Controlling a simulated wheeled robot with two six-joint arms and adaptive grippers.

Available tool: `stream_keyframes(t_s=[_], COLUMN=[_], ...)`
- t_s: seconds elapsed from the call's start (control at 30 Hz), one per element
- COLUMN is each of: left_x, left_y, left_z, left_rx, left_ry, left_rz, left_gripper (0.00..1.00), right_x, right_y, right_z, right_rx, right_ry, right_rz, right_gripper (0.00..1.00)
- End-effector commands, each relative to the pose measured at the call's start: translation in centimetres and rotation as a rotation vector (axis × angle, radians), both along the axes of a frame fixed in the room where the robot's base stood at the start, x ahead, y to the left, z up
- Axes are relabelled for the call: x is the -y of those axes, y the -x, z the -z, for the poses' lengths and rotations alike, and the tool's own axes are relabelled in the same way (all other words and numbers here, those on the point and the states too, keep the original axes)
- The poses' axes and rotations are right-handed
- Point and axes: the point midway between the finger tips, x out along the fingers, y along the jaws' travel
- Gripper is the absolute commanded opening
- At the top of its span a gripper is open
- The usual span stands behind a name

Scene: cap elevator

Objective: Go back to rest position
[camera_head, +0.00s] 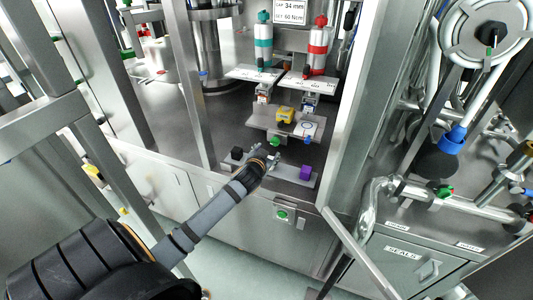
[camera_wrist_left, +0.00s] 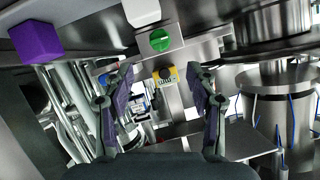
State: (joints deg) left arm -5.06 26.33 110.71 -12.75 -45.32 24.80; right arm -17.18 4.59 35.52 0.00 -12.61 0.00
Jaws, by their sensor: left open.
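My left gripper (camera_head: 266,163) reaches in from the lower left in the head view, over a pale ledge (camera_head: 285,172) at the front of the machine bay. In the left wrist view its two fingers (camera_wrist_left: 160,108) are spread apart with nothing between them. A purple block (camera_head: 305,172) is on the ledge to the right of the gripper, and it also shows at the upper left of the left wrist view (camera_wrist_left: 36,41). A black block (camera_head: 236,153) is to the left of the gripper. My right gripper is in neither view.
A yellow device (camera_head: 285,115) sits on a metal shelf behind the gripper. A teal cylinder (camera_head: 263,45) and a red cylinder (camera_head: 318,48) stand above numbered plates. Metal posts (camera_head: 196,90) frame the bay at left and right.

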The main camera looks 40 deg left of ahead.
Motion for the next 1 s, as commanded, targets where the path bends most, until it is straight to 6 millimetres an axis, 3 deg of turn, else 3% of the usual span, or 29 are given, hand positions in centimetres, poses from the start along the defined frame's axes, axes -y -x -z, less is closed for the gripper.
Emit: stream_keyframes(t_s=[0.57, 0.67, 0.77, 0.83, 1.0], left_x=[0.2, 0.8, 2.8, 4.7, 8.3], left_y=[0.5, 1.3, 4.5, 7.7, 14.6], left_z=[-0.2, 0.6, 3.2, 5.2, 8.1], left_rx=[0.000, -0.029, -0.141, -0.249, -0.470], left_ry=[0.001, 0.011, 0.045, 0.075, 0.134], left_rz=[0.001, -0.002, -0.006, -0.005, 0.020], left_gripper=[0.57, 0.57, 0.57, 0.57, 0.57], right_x=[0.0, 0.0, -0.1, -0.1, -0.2], right_y=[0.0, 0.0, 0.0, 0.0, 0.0], right_z=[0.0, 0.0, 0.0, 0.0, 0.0], right_rx=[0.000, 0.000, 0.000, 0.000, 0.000], right_ry=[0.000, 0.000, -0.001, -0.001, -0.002], right_rz=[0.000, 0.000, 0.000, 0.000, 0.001], right_gripper=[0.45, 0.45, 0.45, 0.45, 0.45])
